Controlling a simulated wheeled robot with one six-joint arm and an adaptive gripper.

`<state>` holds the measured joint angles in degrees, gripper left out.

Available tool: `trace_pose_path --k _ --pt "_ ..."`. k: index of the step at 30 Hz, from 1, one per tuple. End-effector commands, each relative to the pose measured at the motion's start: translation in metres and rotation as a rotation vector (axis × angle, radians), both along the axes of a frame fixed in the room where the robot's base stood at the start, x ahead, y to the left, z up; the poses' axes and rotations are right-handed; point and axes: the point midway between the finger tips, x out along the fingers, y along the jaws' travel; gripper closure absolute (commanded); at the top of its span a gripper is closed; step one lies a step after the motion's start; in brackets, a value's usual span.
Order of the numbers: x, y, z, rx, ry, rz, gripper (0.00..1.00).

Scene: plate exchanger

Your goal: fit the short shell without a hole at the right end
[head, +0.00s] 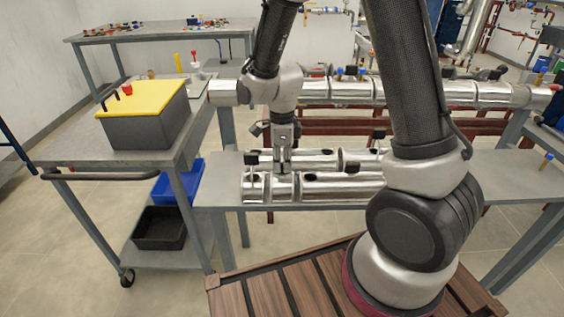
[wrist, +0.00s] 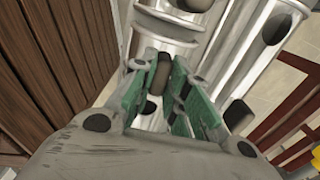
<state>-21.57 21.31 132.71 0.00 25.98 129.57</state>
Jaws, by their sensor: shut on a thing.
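My gripper (head: 284,168) is low over the row of shiny metal shells on the grey bench. In the wrist view its green-padded fingers (wrist: 163,95) are closed around a dark knob (wrist: 160,72), which appears to belong to a silver shell. A short shell (head: 256,189) lies at the left end of the front row, just below and beside the gripper. A longer shell (head: 345,188) with dark spots on top lies to its right. Which shell the knob belongs to is partly hidden by the fingers. The clad pipe (head: 330,92) runs behind; my arm hides part of it.
A cart at left carries a grey box with a yellow lid (head: 150,97), with a blue bin (head: 178,181) and black bin (head: 160,228) below. The grey bench (head: 225,170) has bare room at its left end. Dark red rails (head: 335,120) stand behind it.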

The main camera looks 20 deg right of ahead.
Motion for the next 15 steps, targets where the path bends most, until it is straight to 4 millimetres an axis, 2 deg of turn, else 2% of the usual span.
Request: trace_pose_path --k 8,15 --pt "0.000 0.000 0.002 0.001 -0.001 0.000 1.00" --pt "0.001 0.000 0.026 0.001 -0.003 0.000 1.00"
